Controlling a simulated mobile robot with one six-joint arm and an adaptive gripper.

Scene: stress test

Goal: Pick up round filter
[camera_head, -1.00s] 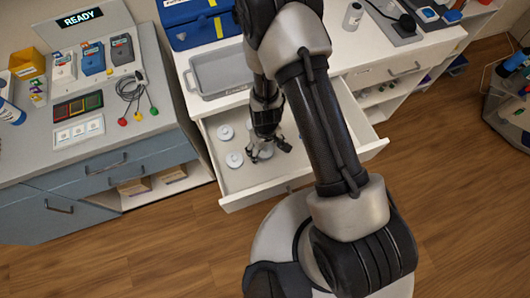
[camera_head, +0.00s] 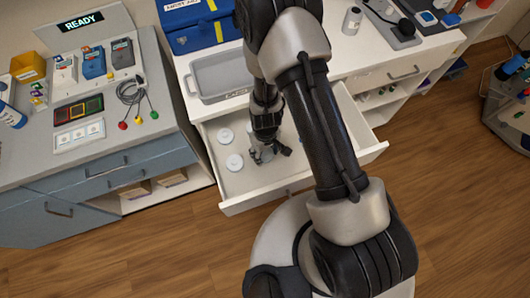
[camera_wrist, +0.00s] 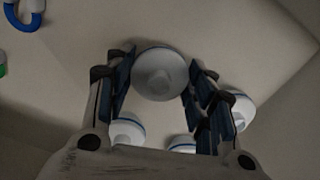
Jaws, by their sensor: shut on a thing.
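In the head view my gripper (camera_head: 268,155) is low inside the open white drawer (camera_head: 240,190). Whether the held filter touches the drawer floor is unclear. More white round filters with blue rims show in the wrist view: one at lower left (camera_wrist: 127,131), one at lower middle (camera_wrist: 182,143), and one at right (camera_wrist: 240,108), partly behind the finger. Two discs (camera_head: 234,162) (camera_head: 225,135) lie left of my gripper in the head view.
The drawer walls stand close around my gripper. A grey tray (camera_head: 222,77) and a blue case (camera_head: 200,25) sit on the counter above. A blue hook-shaped thing (camera_wrist: 22,22) shows at the wrist view's upper left. The wooden floor in front is clear.

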